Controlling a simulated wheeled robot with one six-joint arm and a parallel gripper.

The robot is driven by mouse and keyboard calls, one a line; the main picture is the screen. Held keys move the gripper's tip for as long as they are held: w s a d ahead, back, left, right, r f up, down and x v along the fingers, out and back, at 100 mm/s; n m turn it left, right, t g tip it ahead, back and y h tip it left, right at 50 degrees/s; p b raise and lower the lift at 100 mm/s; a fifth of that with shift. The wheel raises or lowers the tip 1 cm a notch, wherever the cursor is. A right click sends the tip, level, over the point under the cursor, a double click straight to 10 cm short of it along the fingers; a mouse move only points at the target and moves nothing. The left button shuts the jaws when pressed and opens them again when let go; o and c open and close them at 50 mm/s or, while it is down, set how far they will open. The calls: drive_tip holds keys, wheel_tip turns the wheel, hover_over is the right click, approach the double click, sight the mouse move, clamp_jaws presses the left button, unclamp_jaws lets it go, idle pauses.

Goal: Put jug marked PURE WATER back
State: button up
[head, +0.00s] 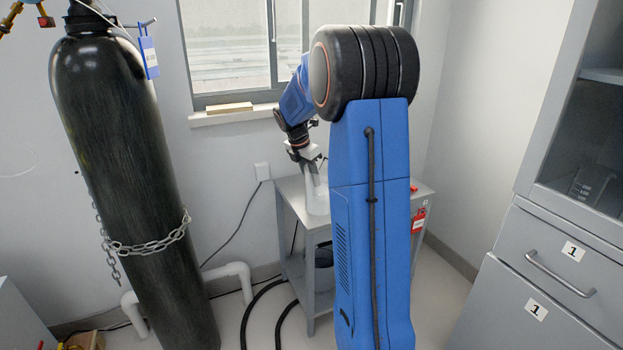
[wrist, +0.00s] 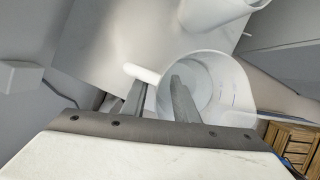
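A white jug (wrist: 235,100) stands on the small grey table; its open rim and interior show in the wrist view. Its handle (wrist: 143,74) sticks out to the left. I cannot read a PURE WATER label. A white vessel also shows at my gripper in the head view (head: 317,198). My gripper (wrist: 160,88) is low at the jug, one finger inside the rim and the other outside beside the handle. The fingers are apart, with the thin jug wall between them. My arm hides part of the table in the head view.
The small grey table (head: 291,188) stands below the window. Another white cylindrical container (wrist: 212,10) is close to the jug. A black chained gas cylinder (head: 125,170) stands at left, a grey cabinet (head: 560,240) at right. A red tag (head: 418,220) hangs at the table's right side.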

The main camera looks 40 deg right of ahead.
drive_tip(key=v, duration=1.2)
drive_tip(key=s+a+r+m+t, duration=0.15)
drive_tip(key=s+a+m, duration=0.25)
drive_tip(key=s+a, duration=0.4)
drive_tip(key=s+a+f+m+t+y, duration=0.1)
drive_tip(key=s+a+f+m, duration=0.2)
drive_tip(key=s, duration=0.6)
drive_tip(key=s+a+f+m+t+y, duration=0.1)
drive_tip(key=s+a+f+m, duration=0.2)
drive_tip(key=s+a+m, duration=0.3)
drive_tip(key=s+a+f+m+t+y, duration=0.1)
drive_tip(key=s+a+f+m, duration=0.2)
drive_tip(key=s+a, duration=0.7)
drive_tip(key=s+m, duration=0.1)
drive_tip(key=m, duration=0.1)
drive_tip(key=shift+s+a+f+m+y, duration=0.3)
drive_tip(key=shift+a+f, duration=0.1)
drive_tip(key=shift+a, duration=0.1)
